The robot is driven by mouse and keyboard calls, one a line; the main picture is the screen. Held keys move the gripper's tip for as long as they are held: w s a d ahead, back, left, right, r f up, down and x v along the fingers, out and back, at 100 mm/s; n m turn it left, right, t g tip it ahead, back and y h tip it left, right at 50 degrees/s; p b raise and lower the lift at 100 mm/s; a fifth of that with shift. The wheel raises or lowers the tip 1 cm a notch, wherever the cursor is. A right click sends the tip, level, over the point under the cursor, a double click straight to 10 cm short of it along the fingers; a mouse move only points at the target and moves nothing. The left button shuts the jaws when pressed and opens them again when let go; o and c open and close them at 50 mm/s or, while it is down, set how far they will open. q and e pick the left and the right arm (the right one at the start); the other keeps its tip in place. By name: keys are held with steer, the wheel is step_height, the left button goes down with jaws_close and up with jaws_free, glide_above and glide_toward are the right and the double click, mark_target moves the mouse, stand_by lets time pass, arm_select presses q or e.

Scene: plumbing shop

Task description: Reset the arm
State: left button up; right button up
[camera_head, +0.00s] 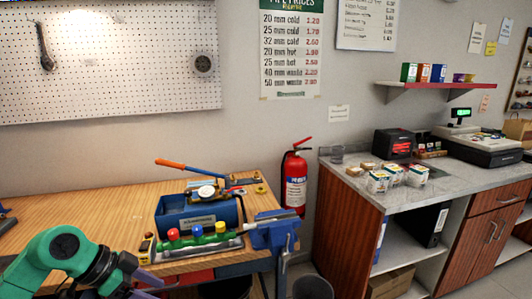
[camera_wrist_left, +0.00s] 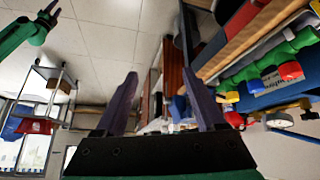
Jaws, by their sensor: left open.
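My left arm (camera_head: 68,256), green with dark joints, comes in from the lower left in the head view, in front of the workbench. My left gripper (camera_wrist_left: 165,92) shows in the wrist view with its two purple fingers spread wide and nothing between them. In the head view only part of its purple fingers (camera_head: 150,282) shows at the bottom edge, just in front of the green pipe piece. A green arm part with a dark tip, likely my right gripper (camera_wrist_left: 46,18), shows small at the upper left of the wrist view; its jaws are unclear.
The wooden workbench (camera_head: 90,203) carries a blue machine with an orange lever (camera_head: 185,212), a green pipe piece with red, blue and yellow caps (camera_head: 197,241), and a blue vise (camera_head: 275,231). The bench's left part is mostly clear.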

arm_select(q)
steer(key=w+a+f+n+t+h, duration=0.2)
steer(key=w+f+n+t+h, duration=0.15)
steer(key=w+f+t, duration=0.75)
steer(key=s+a+f+n+g+y, duration=0.1)
steer(key=s+a+f+n+y, duration=0.2)
steer(key=f, duration=0.8)
steer(key=s+a+f+n+g+y, duration=0.15)
steer(key=s+a+f+y, duration=0.3)
steer(key=f, duration=0.65)
steer(key=s+f+n+g+y, duration=0.15)
steer(key=s+f+g, duration=0.35)
steer(key=s+f, duration=1.15)
steer(key=s+d+f+g, duration=0.2)
steer(key=s+f+g, duration=0.1)
steer(key=s, duration=0.7)
steer(key=s+d+f+g, duration=0.3)
steer(key=s, duration=0.7)
steer(key=shift+d+f+m, duration=0.25)
steer(key=shift+m, duration=0.2)
arm_select(e)
steer(key=shift+w+a+r, duration=0.15)
steer(key=shift+w+a, duration=0.2)
steer(key=shift+a, duration=0.3)
